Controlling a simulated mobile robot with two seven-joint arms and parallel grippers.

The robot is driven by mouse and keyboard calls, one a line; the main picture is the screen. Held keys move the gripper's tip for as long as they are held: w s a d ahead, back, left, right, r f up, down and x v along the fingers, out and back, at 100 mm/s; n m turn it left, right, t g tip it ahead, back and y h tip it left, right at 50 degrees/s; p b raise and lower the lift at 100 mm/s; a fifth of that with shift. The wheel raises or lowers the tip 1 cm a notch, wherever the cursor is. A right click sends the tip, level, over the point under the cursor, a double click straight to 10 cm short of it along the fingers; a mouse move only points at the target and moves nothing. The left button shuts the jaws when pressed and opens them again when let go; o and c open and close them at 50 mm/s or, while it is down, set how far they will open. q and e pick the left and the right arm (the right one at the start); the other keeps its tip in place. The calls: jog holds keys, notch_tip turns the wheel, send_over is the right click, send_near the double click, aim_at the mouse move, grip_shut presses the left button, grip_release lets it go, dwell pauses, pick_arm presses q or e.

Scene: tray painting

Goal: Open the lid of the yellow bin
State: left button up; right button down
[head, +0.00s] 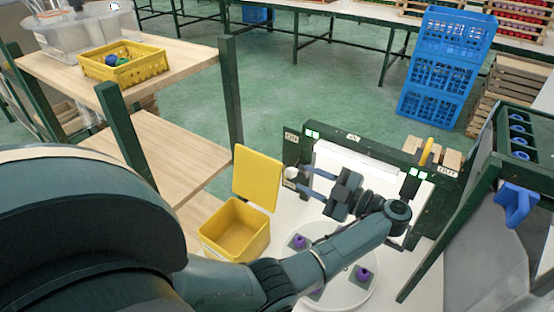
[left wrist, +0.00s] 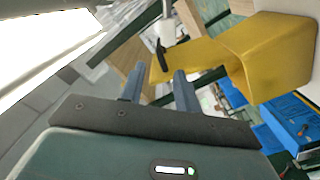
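The yellow bin (head: 232,246) stands at the left end of the white worktop, and its inside shows empty. Its lid (head: 258,178) is raised, standing steeply up at the back of the bin. In the left wrist view the bin (left wrist: 270,55) and the flat lid (left wrist: 200,62) lie beyond the fingers. My left gripper (head: 301,177) is to the right of the lid, fingers pointing left. Its fingers (left wrist: 158,72) are apart with nothing held between them. A small white round thing (head: 291,173) is near the fingertips; I cannot tell whether they touch. My right gripper is not in view.
A white round plate (head: 335,298) with purple-topped pieces lies below my left arm. A green frame (head: 375,150) stands behind the gripper. A wooden shelf (head: 160,150) is left of the bin, with a yellow basket (head: 125,72) on top. Blue crates (head: 440,75) are stacked behind.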

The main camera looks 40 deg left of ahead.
aim_at(275, 161)
pick_arm(q)
jog(key=a, duration=0.3)
jog(key=a+p, duration=0.1)
jog(key=a, duration=0.3)
jog(key=s+a+p, duration=0.1)
jog(key=a, duration=0.2)
jog(key=shift+a, duration=0.2)
jog(key=shift+r, duration=0.1)
grip_shut()
jog(key=shift+w+r, duration=0.1)
